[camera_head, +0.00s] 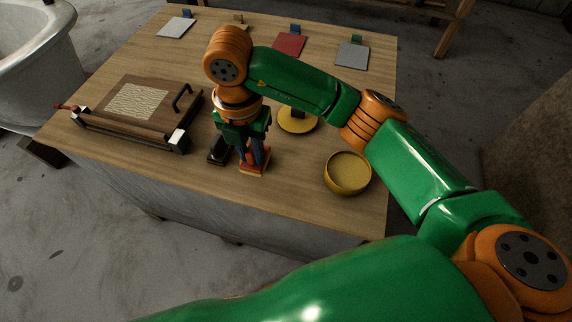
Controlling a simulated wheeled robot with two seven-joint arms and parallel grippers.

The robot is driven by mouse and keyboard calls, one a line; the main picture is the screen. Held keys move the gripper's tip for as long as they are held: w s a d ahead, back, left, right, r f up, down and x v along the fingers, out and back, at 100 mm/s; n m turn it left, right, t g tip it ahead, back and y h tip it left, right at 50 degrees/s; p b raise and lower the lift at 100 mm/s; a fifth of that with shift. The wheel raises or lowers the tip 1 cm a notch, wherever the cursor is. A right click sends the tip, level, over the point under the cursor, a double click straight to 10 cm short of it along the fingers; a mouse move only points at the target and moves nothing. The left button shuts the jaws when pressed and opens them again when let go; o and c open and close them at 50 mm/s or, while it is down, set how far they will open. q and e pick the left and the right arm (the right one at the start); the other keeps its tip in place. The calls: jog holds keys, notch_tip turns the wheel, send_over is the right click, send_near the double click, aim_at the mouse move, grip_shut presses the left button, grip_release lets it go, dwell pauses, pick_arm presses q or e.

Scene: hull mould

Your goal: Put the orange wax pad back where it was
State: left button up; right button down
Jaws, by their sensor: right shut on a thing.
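The orange wax pad (254,169) is a small orange block with a reddish top, near the front of the wooden table, left of the yellow bowl. My right gripper (250,158) points down at it and is shut on it; the fingers hide part of its top. I cannot tell whether the pad touches the table or is just above it. My left gripper is not in view.
A black block (219,150) stands close left of the gripper. A framed board (125,103) with a handle lies left. A yellow bowl (347,173) stands right, a yellow disc (298,120) behind. Flat pads, including a red one (289,45), lie along the back.

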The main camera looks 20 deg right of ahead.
jog(key=d+f, duration=0.2)
jog(key=f, duration=0.1)
jog(key=d+f, duration=0.2)
jog(key=f, duration=0.1)
jog(key=d+f+p, duration=0.1)
jog(key=d+f, duration=0.2)
jog(key=shift+w+d, duration=0.1)
jog(key=shift+w, duration=0.15)
jog(key=shift+f, duration=0.5)
jog(key=shift+f, duration=0.2)
jog(key=c, duration=0.7)
grip_release()
jog(key=shift+r, duration=0.1)
jog(key=shift+r, duration=0.1)
